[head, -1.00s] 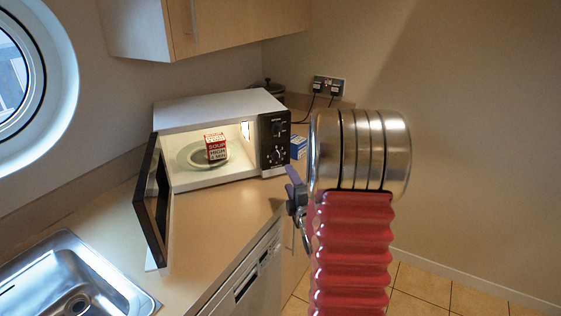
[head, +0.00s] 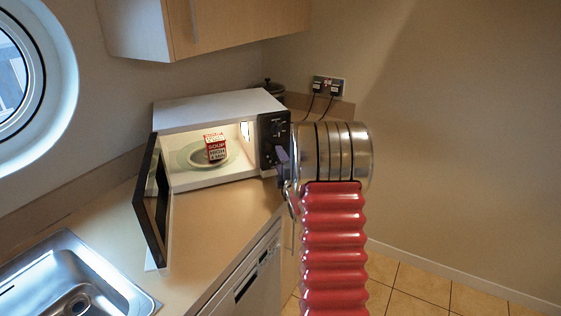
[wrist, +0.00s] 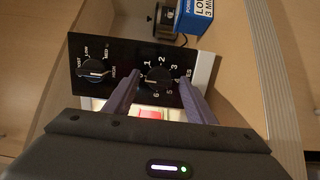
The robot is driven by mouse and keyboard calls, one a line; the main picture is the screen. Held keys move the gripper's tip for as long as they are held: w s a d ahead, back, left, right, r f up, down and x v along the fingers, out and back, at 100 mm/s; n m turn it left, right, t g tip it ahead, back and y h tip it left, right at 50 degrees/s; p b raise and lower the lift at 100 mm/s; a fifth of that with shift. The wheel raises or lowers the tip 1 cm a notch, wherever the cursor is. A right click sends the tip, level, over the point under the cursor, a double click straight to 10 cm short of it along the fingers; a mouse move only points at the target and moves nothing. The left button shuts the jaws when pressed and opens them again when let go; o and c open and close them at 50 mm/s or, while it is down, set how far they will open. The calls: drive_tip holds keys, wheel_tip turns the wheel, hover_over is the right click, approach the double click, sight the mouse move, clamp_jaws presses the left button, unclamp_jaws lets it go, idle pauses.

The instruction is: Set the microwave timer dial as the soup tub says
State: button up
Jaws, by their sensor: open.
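The microwave (head: 215,108) stands on the counter with its door (head: 153,205) open to the left. The red and white soup tub (head: 215,148) is inside it; its label reads SOUP, HIGH and a small last line, perhaps 4 MIN. In the wrist view, the timer dial (wrist: 158,77) is a black knob ringed by numbers; its pointer is hard to read. The power dial (wrist: 95,71) is left of it, its white mark toward HIGH. My gripper (wrist: 159,83) is open, one finger on each side of the timer dial; contact cannot be told. In the head view my gripper (head: 284,168) partly hides the panel.
A blue and white box (wrist: 194,14) marked LOW 3 MIN stands beyond the panel. A wall socket (head: 328,86) with two plugs and cords is behind the microwave. A sink (head: 75,285) is at front left. Cupboards (head: 205,30) hang above. The counter before the microwave is clear.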

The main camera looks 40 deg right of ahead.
drive_tip(key=shift+w+d, duration=0.1)
drive_tip(key=shift+w, duration=0.1)
drive_tip(key=shift+c, duration=0.5)
drive_tip(key=c, duration=0.9)
